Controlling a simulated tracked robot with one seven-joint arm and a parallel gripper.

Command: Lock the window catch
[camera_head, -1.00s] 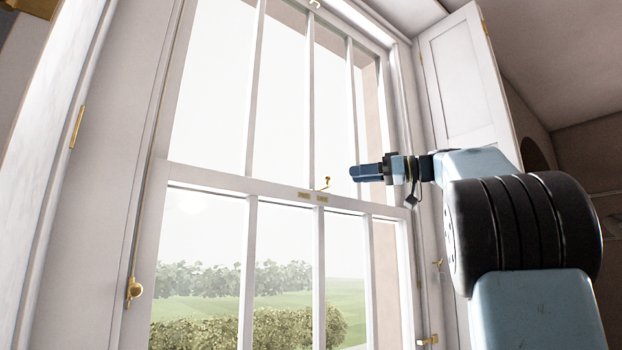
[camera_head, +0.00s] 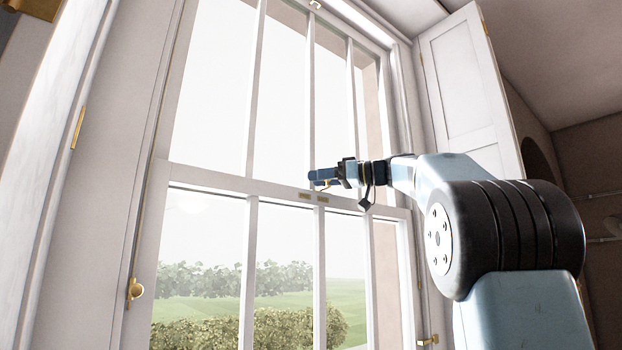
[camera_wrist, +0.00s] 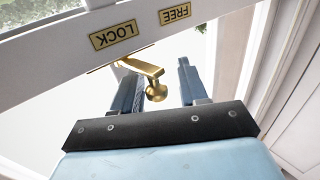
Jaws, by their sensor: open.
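The brass window catch (camera_wrist: 146,72) sits on the window's meeting rail (camera_wrist: 60,40), with its round knob end showing between my gripper's fingers in the wrist view. My gripper (camera_wrist: 161,84) is open, one blue finger on each side of the knob. I cannot tell whether either finger touches it. A LOCK plate (camera_wrist: 114,35) and a FREE plate (camera_wrist: 175,13) are on the rail beside the catch. In the head view my gripper (camera_head: 322,178) is at the middle of the rail, and the catch is mostly hidden behind it.
The tall sash window (camera_head: 249,240) has white glazing bars. A brass fitting (camera_head: 134,289) is at its lower left and another (camera_head: 428,341) at its lower right. An open white shutter panel (camera_head: 462,85) stands right of the window, behind my arm.

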